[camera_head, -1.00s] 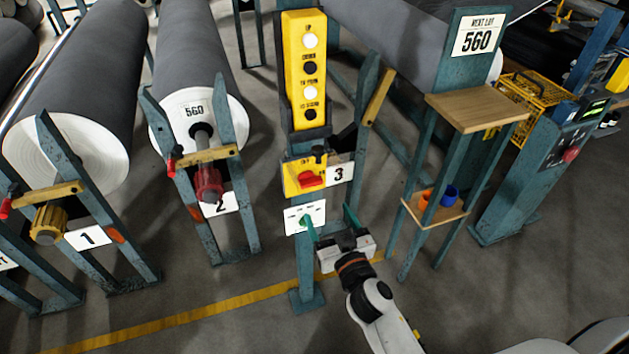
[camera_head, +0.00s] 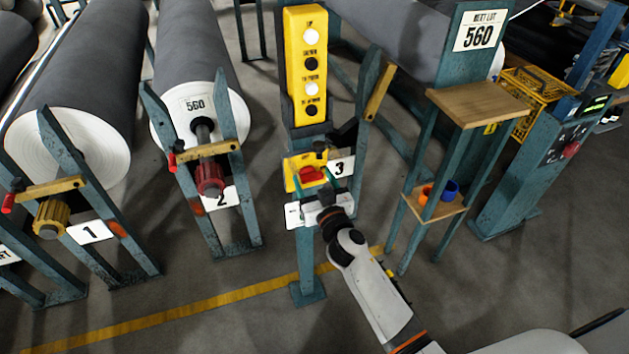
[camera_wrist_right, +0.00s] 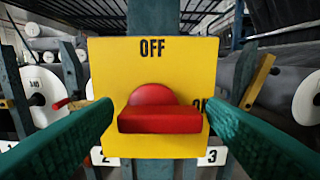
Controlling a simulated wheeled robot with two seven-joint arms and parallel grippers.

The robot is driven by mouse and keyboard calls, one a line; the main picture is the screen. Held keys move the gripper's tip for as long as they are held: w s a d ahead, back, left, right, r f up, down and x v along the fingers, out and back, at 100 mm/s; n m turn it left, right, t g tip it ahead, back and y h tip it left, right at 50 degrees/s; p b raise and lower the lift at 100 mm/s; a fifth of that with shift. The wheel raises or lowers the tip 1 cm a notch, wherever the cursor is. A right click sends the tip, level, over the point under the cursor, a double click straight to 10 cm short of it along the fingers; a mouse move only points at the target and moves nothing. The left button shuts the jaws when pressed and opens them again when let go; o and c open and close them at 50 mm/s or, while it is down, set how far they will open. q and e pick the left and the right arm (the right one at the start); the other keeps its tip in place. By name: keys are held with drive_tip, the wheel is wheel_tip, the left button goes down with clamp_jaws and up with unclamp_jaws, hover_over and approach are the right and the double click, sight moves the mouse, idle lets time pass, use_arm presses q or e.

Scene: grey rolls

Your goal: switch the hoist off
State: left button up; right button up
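The hoist switch is a red knob (camera_wrist_right: 159,113) on a yellow plate (camera_wrist_right: 125,62). In the wrist view, OFF is printed above the knob; a second label at the right is mostly hidden by a finger. The knob's bar lies level, crosswise to the OFF mark. The head view shows the red knob (camera_head: 311,174) below the yellow button box (camera_head: 305,62). My right gripper (camera_head: 314,184) is open in front of the switch. In the wrist view, the right gripper (camera_wrist_right: 160,108) has one green finger each side of the knob, with gaps. My left gripper is out of view.
A white card (camera_head: 293,215) is below the switch, partly behind my gripper. Grey rolls on stands (camera_head: 205,112) are at left. A small wooden-topped stand (camera_head: 478,104) with orange and blue rings is at right, beside a control post (camera_head: 525,185).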

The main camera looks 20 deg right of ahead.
drive_tip(key=c, duration=0.8)
drive_tip(key=shift+o, duration=0.2)
drive_tip(key=shift+n, duration=0.4)
drive_tip(key=n, duration=0.3)
drive_tip(key=shift+a+r+n, duration=0.1)
drive_tip(key=shift+n, duration=0.2)
drive_tip(key=n, duration=0.4)
drive_tip(key=shift+a+n, duration=0.1)
drive_tip(key=shift+n, duration=0.2)
drive_tip(key=n, duration=0.4)
drive_tip(key=shift+a+n, duration=0.15)
drive_tip(key=shift+n, duration=0.15)
drive_tip(key=n, duration=0.4)
drive_tip(key=shift+a, duration=0.15)
drive_tip(key=shift+n, duration=0.3)
